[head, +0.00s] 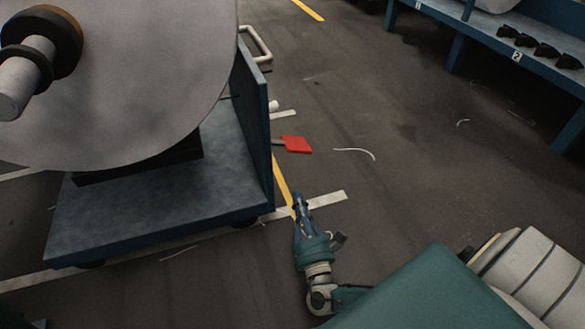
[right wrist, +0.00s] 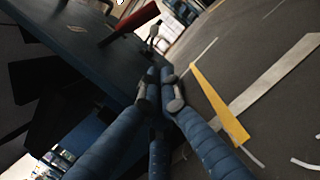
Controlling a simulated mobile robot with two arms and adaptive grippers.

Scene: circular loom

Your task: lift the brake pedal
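The brake pedal (head: 297,144) is a flat red plate on a short arm. It sticks out to the right from the side of the blue loom stand (head: 258,120), low over the floor. In the right wrist view a red bar (right wrist: 138,18) at the top, beside the dark blue panel, looks like the same pedal. My right gripper (head: 298,203) is below the pedal in the head view, apart from it, pointing towards it. Its blue fingers (right wrist: 161,78) are drawn together with nothing seen between them. My left gripper is not in view.
A large grey roll (head: 120,80) sits on the stand at the left. A pale bent handle (head: 257,45) is beyond the pedal. A blue bench (head: 480,32) with dark items stands at the upper right. The floor right of the pedal is open, with loose white threads.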

